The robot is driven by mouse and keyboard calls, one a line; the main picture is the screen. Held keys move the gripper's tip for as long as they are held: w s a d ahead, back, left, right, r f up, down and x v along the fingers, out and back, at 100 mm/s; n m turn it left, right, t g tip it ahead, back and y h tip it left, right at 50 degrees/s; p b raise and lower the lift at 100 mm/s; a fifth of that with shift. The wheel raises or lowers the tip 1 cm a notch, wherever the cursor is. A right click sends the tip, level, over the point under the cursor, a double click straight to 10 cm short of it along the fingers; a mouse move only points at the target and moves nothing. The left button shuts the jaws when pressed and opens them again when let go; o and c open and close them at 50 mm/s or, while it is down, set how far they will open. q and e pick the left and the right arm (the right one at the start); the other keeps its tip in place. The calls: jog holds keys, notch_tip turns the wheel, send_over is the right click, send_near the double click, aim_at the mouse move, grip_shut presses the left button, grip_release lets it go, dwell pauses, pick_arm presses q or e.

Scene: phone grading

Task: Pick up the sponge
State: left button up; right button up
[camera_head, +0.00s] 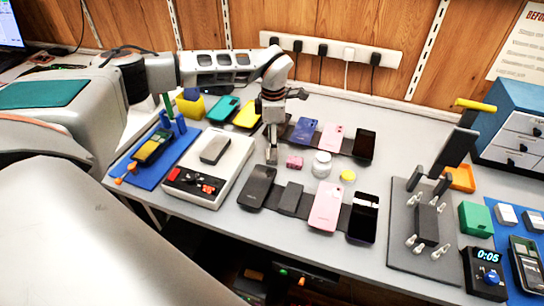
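A small pink block (295,162), which may be the sponge, lies on the grey table between two rows of phones. A round yellow piece (348,175) lies to its right, past a white jar (322,164). I cannot tell for sure which one is the sponge. My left gripper (272,157) points down just left of the pink block, apart from it in the picture. Its fingers appear edge-on, so their opening is unclear, and no held object shows. My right gripper is not in view.
A white tray (232,160) with red buttons stands left of my gripper. Phones, such as a dark one (257,187) and a pink one (326,205), lie in front. A dark grey stand (400,240) rises at right. A power strip (330,47) runs along the wall.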

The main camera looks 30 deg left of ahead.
pick_arm(q)
notch_tip(320, 180, down, 4)
jog(key=shift+s+r, duration=0.1)
jog(key=shift+r, duration=0.05)
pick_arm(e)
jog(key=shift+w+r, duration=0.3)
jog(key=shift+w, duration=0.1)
pick_arm(q)
jog(key=shift+c, duration=0.3)
jog(key=c, duration=0.8)
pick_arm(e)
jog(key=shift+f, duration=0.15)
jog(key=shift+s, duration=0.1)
